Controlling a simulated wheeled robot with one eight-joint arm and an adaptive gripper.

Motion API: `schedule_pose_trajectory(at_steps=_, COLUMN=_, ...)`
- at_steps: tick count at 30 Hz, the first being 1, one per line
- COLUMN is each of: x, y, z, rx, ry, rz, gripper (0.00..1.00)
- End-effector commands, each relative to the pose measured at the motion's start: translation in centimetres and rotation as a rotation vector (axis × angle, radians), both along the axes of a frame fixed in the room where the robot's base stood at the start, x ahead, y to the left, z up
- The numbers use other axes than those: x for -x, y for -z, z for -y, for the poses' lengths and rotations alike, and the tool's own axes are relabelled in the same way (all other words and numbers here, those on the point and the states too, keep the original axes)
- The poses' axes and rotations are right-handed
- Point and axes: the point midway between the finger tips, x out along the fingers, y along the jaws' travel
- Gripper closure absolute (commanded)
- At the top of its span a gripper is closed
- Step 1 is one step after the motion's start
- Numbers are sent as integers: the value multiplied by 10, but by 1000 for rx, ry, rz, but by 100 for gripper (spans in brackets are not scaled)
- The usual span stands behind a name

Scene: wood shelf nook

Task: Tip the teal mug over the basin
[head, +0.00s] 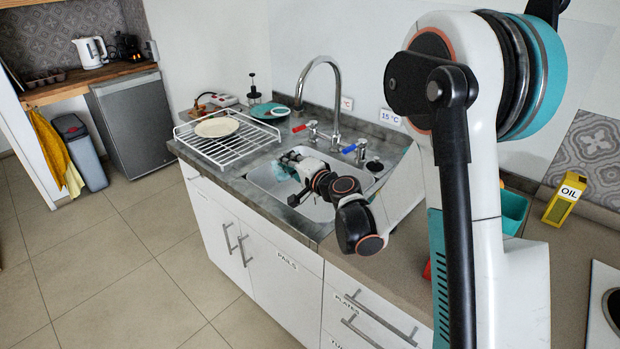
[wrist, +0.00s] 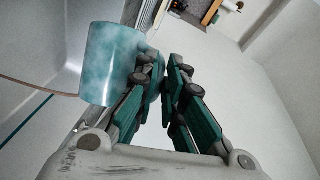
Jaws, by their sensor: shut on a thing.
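My gripper (head: 291,158) is over the sink basin (head: 262,180) in the head view. The teal mug (head: 281,171) shows there only as a small patch beside the gripper, partly hidden by it. In the wrist view the mug (wrist: 112,62) is a mottled teal cylinder at the left of my fingers (wrist: 163,78). The fingers are closed in on its right side, where the handle seems to be; the handle itself is mostly hidden. The mug's opening and contents cannot be made out, nor can I tell how far it is tilted.
A tall faucet (head: 335,95) with red and blue taps stands behind the basin. A white wire rack (head: 235,150) with a cream plate (head: 216,127) is left of it. A teal plate (head: 270,111) lies behind the rack. A yellow oil carton (head: 563,205) stands at right.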

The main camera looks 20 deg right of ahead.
Motion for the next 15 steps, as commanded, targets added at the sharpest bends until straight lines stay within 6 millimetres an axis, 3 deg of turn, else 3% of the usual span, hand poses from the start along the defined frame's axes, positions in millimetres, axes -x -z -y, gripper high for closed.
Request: schedule_pose_trajectory(at_steps=15, x=0, y=-3, z=8, rx=-53, ry=-1, rz=3, gripper=100)
